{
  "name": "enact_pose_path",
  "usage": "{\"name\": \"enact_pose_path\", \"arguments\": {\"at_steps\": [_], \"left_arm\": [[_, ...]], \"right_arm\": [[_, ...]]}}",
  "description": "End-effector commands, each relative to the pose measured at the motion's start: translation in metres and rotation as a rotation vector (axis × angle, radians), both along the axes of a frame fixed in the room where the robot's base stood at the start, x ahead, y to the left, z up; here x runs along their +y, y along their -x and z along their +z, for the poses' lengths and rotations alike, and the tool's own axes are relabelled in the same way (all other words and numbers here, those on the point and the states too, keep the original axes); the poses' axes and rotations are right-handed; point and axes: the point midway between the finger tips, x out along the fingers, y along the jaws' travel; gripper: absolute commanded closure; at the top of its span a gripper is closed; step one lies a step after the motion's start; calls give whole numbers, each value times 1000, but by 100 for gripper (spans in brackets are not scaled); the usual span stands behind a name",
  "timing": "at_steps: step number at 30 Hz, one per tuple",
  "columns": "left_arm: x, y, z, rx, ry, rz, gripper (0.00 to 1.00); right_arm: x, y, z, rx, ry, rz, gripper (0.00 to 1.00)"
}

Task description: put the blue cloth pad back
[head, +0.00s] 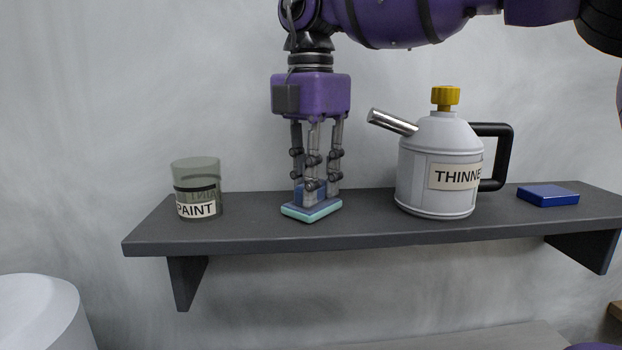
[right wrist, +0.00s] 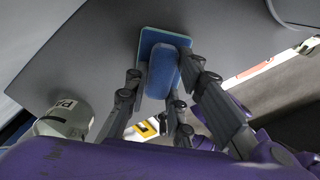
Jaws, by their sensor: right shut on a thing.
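The blue cloth pad (head: 311,211) has a flat blue base with a pale teal edge and a raised blue block on top. It sits flat on, or just above, the dark grey shelf, between the paint jar and the thinner can; I cannot tell if it touches. My right gripper (head: 317,186) points straight down, with its fingers shut on the raised block. In the right wrist view, the pad's rounded blue block (right wrist: 163,73) shows between the fingers, with the base around it. Fingers hide part of the block. My left gripper is not in view.
A clear grey-green jar marked PAINT (head: 197,190) stands to the left on the shelf (head: 262,232). A white can marked THINNER (head: 438,170), with a metal spout, stands to the right. A flat dark blue block (head: 548,195) lies at the far right. The wall is close behind.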

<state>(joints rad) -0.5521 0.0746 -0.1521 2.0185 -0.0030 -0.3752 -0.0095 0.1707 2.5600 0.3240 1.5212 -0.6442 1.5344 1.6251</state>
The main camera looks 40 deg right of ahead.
Motion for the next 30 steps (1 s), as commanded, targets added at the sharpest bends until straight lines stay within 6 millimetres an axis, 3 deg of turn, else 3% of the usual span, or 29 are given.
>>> {"name": "enact_pose_path", "arguments": {"at_steps": [8,9,13,23,30], "left_arm": [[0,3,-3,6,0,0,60],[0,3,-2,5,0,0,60],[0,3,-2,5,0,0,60],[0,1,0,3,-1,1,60],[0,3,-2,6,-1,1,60]], "right_arm": [[0,0,-4,1,0,0,100],[0,0,-3,1,0,0,74],[0,0,-3,1,0,0,59],[0,0,0,-1,0,0,59],[0,-1,34,-4,-2,-1,59]]}}
